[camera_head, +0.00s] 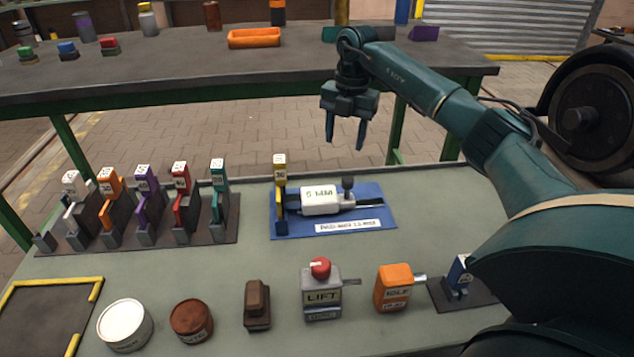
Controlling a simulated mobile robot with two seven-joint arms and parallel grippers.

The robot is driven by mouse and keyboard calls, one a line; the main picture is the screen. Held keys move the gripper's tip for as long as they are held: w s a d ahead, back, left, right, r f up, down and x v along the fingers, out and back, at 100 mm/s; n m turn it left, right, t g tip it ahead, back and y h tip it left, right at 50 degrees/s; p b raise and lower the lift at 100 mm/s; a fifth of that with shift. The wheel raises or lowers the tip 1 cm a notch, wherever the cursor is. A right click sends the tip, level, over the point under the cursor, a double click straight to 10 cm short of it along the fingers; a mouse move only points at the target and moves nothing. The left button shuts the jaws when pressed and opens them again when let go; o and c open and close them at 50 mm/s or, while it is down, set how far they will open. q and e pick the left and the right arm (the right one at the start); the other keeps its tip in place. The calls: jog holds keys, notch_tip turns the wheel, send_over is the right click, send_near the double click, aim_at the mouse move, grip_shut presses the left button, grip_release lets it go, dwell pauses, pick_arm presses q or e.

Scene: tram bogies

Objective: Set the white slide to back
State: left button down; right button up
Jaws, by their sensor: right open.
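A white piece marked "5 MM" (320,200) sits on a blue base plate (375,217) in the middle of the bench, with a dark knob (347,184) on its right side. Another white piece with a tag (72,186) stands at the left end of a dark rack (175,238); the picture does not settle which one is the white slide. My right gripper (346,140) is open and empty, pointing down above and behind the blue plate, apart from everything. My left gripper is not in view.
Orange, purple, red and teal pieces fill the rack. A yellow upright (280,180) stands on the plate's left end. Along the front are a white tin (124,324), a brown tin (191,321), a LIFT box (321,295) and an orange block (394,287). Behind is another table (150,75).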

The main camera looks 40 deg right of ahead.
aim_at(348, 179)
jog(key=shift+m+h, duration=0.3)
jog(key=shift+h, duration=0.1)
jog(key=f+b, duration=0.1)
jog(key=f, duration=0.2)
jog(key=d+f+b, duration=0.1)
jog(key=f, duration=0.3)
jog(key=d+f+b, duration=0.1)
jog(key=f+b, duration=0.1)
jog(key=f, duration=0.2)
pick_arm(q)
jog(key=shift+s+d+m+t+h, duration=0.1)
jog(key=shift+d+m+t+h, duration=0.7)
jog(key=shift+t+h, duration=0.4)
pick_arm(e)
jog(key=shift+f, duration=0.6)
jog(key=shift+c, duration=0.2)
grip_shut()
